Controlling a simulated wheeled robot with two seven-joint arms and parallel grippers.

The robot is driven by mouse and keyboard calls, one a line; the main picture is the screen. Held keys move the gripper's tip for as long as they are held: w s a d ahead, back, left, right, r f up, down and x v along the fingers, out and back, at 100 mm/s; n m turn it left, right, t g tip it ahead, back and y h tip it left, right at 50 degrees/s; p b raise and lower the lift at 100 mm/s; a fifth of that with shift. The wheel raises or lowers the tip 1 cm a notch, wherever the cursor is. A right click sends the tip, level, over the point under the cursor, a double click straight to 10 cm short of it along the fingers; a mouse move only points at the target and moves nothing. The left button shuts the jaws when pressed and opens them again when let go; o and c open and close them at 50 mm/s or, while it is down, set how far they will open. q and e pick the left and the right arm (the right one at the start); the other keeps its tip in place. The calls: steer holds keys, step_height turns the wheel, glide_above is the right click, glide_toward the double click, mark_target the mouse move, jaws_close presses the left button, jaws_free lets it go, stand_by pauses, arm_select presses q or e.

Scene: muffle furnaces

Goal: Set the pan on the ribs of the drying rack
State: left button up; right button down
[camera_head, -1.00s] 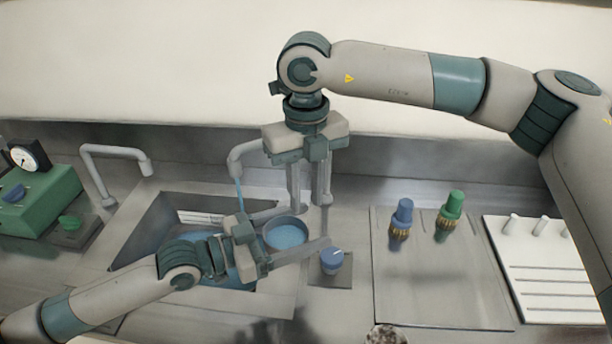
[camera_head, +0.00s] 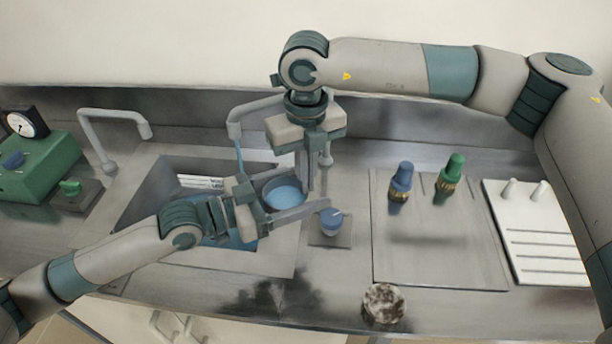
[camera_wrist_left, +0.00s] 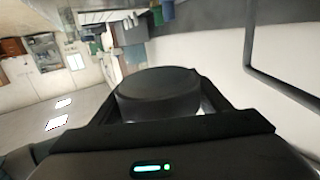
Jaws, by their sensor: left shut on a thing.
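The pan (camera_head: 286,194) is round and grey with blue inside. It is at the sink's right edge, held by my left gripper (camera_head: 290,205). In the left wrist view the pan (camera_wrist_left: 160,92) is a dark round shape between the fingers of my left gripper (camera_wrist_left: 165,105). My right gripper (camera_head: 306,185) points down close to the pan's right rim; its fingers look close together, and I cannot tell whether they touch the pan. The white drying rack (camera_head: 535,235) lies at the far right, with dark-lined ribs and upright pegs, apart from both grippers.
The sink (camera_head: 160,205) holds blue at its bottom. A tap (camera_head: 240,125) stands behind the pan. A speckled round thing (camera_head: 384,303) lies in front.

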mark_target(263, 200)
arm_select(q)
steer(key=o, duration=1.2)
steer(key=shift+c, duration=0.2)
steer(key=shift+v, duration=6)
